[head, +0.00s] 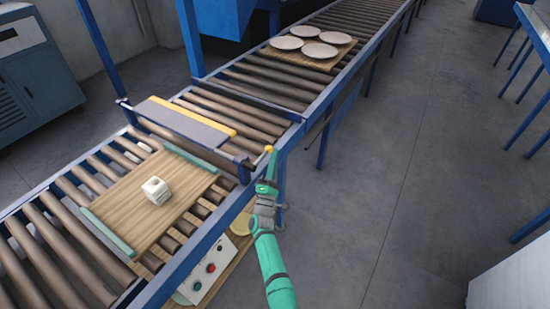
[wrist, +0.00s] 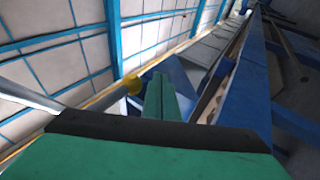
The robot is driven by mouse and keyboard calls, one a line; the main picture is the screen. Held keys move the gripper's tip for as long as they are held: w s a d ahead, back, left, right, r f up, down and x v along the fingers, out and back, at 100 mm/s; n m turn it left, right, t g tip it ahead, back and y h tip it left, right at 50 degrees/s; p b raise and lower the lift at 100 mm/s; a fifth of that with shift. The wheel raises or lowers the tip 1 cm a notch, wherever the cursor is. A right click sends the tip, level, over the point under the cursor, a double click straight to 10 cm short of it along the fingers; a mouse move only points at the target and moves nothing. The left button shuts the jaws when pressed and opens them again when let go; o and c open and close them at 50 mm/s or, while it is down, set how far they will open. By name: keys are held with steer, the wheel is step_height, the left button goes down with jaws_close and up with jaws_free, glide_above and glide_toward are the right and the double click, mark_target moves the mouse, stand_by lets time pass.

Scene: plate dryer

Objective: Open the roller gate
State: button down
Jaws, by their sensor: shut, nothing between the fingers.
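The roller gate (head: 188,124) is a grey panel with a yellow edge, lying across the roller conveyor in the head view. A yellow knob (head: 269,149) stands at its right end, by the blue side rail; a yellow knob also shows in the wrist view (wrist: 133,84). My green gripper (head: 270,167) is shut and empty just below the knob, outside the near rail. In the wrist view its closed fingers (wrist: 162,98) point up, just right of the knob. I cannot tell whether they touch it.
A wooden board (head: 120,205) with green ends bears a white block (head: 156,190) on the near rollers. Beyond the gate, several plates (head: 320,50) rest on another board. A control box (head: 203,273) sits below the rail. The floor (head: 400,190) on the right is clear.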

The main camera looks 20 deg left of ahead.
steer(key=shift+f, duration=0.1)
steer(key=a+v, duration=0.1)
steer(key=v, duration=0.9)
steer(key=shift+s+d, duration=0.35)
steer(key=shift+d, duration=0.15)
steer(key=shift+f, duration=0.15)
